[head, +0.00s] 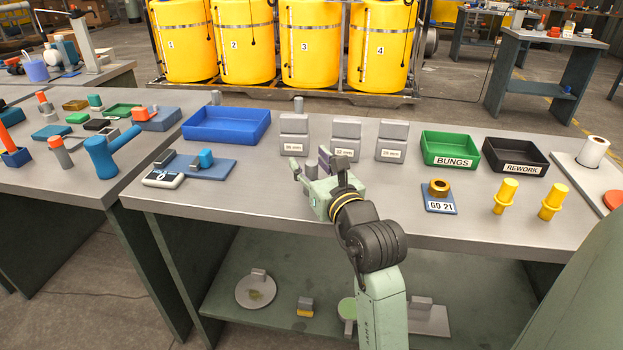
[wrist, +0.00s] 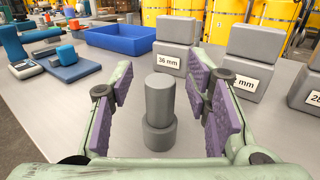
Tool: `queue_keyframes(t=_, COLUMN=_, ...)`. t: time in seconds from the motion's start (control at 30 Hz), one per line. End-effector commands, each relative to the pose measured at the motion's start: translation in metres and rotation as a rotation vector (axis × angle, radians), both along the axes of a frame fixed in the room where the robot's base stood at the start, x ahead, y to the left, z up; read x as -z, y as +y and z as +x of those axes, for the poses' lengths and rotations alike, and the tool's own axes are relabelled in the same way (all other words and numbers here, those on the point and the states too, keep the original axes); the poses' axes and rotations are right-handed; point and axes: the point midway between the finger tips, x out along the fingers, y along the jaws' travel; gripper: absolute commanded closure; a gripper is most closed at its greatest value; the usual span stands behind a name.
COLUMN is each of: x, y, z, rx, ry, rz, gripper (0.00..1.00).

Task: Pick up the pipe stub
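A grey stepped cylinder, which looks like the pipe stub (wrist: 160,103), stands upright on the grey bench top in the wrist view, its narrower part above a wider foot. My gripper (wrist: 160,92) is open, with its purple-padded fingers to the left and right of the stub and a visible gap on each side. In the head view my gripper (head: 325,164) is low over the middle of the bench, in front of the grey labelled blocks.
Behind the gripper stand a "36 mm" block (head: 293,136) and two more grey blocks (head: 345,141). A blue tray (head: 227,137) is at left; the green BUNGS bin (head: 451,164) and black REWORK bin (head: 516,172) are at right.

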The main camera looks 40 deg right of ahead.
Motion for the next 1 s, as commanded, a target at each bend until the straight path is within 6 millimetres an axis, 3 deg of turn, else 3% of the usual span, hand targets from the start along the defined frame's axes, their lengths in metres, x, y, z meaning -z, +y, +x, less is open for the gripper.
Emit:
queue_keyframes(t=0.63, x=-0.0001, y=0.0001, z=-0.0003, rx=0.0, ry=0.0, rz=0.0, gripper=1.0)
queue_keyframes(t=1.0, x=-0.0015, y=0.0002, z=-0.0003, rx=-0.001, ry=0.0, rz=0.0, gripper=1.0)
